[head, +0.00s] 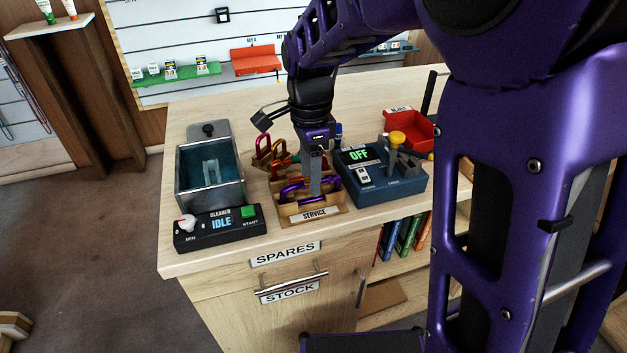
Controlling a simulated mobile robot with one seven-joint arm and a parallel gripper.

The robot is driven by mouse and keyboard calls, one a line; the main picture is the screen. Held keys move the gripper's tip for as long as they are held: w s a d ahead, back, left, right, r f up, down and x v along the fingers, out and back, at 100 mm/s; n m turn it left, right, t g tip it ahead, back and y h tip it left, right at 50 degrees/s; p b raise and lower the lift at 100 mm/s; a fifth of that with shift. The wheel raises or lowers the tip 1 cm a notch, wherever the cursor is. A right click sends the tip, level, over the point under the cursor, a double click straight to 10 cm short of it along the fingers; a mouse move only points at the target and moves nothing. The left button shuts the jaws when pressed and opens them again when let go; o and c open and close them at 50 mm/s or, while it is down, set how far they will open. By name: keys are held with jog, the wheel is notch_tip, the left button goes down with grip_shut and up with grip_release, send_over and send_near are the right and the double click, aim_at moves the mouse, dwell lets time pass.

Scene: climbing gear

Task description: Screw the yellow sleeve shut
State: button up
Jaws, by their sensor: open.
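My gripper (315,192) points straight down into the wooden tray labelled SERVICE (315,214) on the counter. Its fingers are among the carabiners. Its jaws are open; from this angle the gap between them is hard to see. A purple carabiner (292,190) lies at the front left of the fingers. Red and orange carabiners (264,148) stand or lie at the tray's back left. I cannot make out a yellow sleeve on any carabiner; it may be hidden or too small to see. Whether anything touches the fingers I cannot tell.
A red bin (409,130) stands behind. The counter's back left is clear.

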jog(key=shift+s+d, duration=0.2)
jog(key=shift+s, duration=0.55)
jog(key=shift+f, duration=0.2)
jog(key=shift+f+b, duration=1)
jog(key=shift+f, duration=0.25)
jog(key=shift+w+a+p, duration=0.2)
jog(key=shift+w+p, duration=0.2)
jog(key=shift+w, duration=0.35)
